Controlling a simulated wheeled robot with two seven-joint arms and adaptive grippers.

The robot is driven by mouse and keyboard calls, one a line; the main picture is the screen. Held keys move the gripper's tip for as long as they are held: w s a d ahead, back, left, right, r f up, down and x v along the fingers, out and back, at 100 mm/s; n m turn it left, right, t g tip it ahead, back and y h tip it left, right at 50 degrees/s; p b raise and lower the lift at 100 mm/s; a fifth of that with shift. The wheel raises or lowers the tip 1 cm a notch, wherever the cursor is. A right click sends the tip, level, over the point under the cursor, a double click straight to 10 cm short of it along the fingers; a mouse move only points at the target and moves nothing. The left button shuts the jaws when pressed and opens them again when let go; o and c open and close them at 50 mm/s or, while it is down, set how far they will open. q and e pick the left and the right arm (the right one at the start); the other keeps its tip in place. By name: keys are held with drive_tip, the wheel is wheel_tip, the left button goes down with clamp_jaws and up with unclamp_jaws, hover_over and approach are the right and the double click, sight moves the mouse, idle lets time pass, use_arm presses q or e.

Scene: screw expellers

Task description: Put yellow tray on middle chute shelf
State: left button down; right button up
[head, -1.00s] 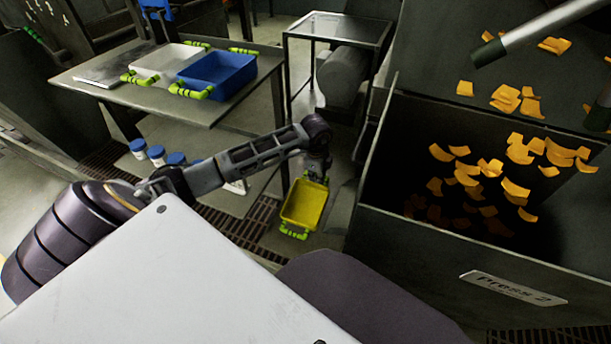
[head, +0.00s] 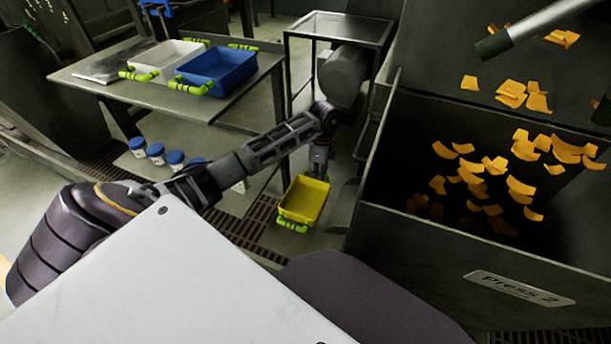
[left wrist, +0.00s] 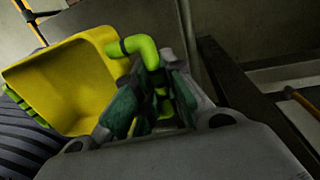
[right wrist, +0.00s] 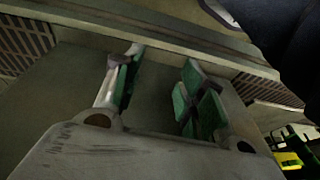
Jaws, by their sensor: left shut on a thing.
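The yellow tray (head: 304,200) has bright green handles and hangs from my left gripper (head: 319,163) over the floor, between the table and the press. In the left wrist view the tray (left wrist: 65,85) is tilted, and my left gripper (left wrist: 158,95) is shut on its green handle (left wrist: 145,48). The tray looks empty. My right gripper (right wrist: 155,92) is open and empty in the right wrist view; it does not show in the head view. I cannot tell which surface is the middle chute shelf.
A table (head: 90,85) at left holds a white tray (head: 168,58) and a blue tray (head: 222,70). Blue-capped jars (head: 155,152) stand below. A metal stand (head: 340,27) is behind. A large press bin (head: 465,245) with orange pieces borders the right side.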

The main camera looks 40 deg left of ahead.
drive_tip(key=shift+s+f, duration=0.15)
use_arm(q)
drive_tip(key=shift+f, duration=0.25)
wheel_tip(320, 180, down, 5)
drive_tip(key=shift+f+b, duration=0.1)
drive_tip(key=shift+b, duration=0.9)
drive_tip(key=shift+f, duration=0.3)
use_arm(e)
drive_tip(key=f, duration=0.1)
drive_tip(key=a+f, duration=0.1)
drive_tip(key=f, duration=0.1)
drive_tip(key=shift+w+a+t+y, duration=0.15)
drive_tip(key=shift+w+t+y, duration=0.15)
use_arm(q)
drive_tip(key=shift+f+b, duration=0.35)
drive_tip(key=shift+f, duration=0.85)
drive_tip(key=shift+f+b, duration=0.45)
drive_tip(key=shift+f, duration=0.25)
use_arm(e)
drive_tip(key=f, duration=0.3)
drive_tip(key=shift+w+a+y, duration=0.2)
drive_tip(key=shift+a+y, duration=0.1)
drive_tip(key=shift+a, duration=0.1)
